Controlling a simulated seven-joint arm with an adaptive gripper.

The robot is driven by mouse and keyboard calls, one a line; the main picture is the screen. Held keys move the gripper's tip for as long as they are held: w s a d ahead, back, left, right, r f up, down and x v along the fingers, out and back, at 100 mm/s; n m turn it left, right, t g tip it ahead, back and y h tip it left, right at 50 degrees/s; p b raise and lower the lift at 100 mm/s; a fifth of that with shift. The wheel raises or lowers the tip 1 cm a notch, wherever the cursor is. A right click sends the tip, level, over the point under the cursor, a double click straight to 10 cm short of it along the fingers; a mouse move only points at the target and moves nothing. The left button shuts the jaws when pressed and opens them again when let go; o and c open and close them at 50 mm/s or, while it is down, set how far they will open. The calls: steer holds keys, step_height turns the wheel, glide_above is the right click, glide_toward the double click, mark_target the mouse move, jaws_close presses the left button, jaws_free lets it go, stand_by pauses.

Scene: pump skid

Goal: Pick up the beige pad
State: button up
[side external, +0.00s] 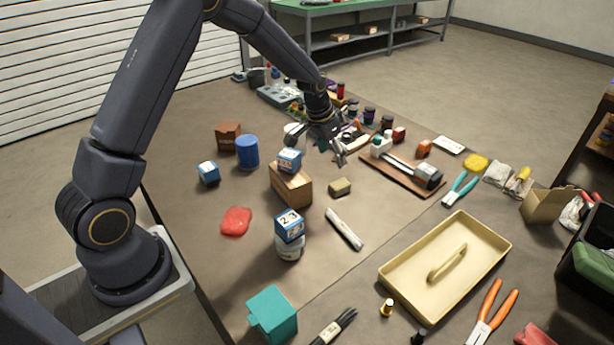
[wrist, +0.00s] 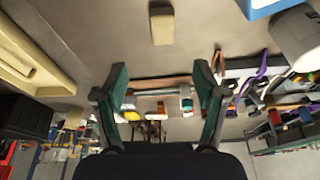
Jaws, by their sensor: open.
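The beige pad (side external: 340,187) is a small block lying flat on the brown table, right of a cardboard box. It shows as a tan block at the top centre of the wrist view (wrist: 161,25). My gripper (side external: 330,150) is above the table, behind and higher than the pad, and apart from it. Its two green-lined fingers (wrist: 160,98) are spread with nothing between them. The pad is in full view in the side external view; its upper end is near the frame edge in the wrist view.
A cardboard box (side external: 291,186) with a blue-and-white cube (side external: 289,160) on it stands just left of the pad. A white marker-like bar (side external: 344,229) lies in front. A wooden board with a tool (side external: 406,172) is to the right, and a yellow tray (side external: 398,274) nearer the front.

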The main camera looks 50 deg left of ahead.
glide_above(339, 184)
steer(key=s, duration=0.2)
steer(key=f, duration=0.7)
steer(key=shift+w+d+f, duration=0.15)
steer(key=shift+d+f, duration=0.05)
steer(key=shift+a+x, duration=0.1)
steer(key=shift+x, duration=1.25)
steer(key=shift+a+x, duration=0.15)
steer(key=shift+x, duration=1.25)
steer(key=c, duration=1.1)
steer(key=shift+r, duration=0.1)
steer(key=shift+c, duration=0.2)
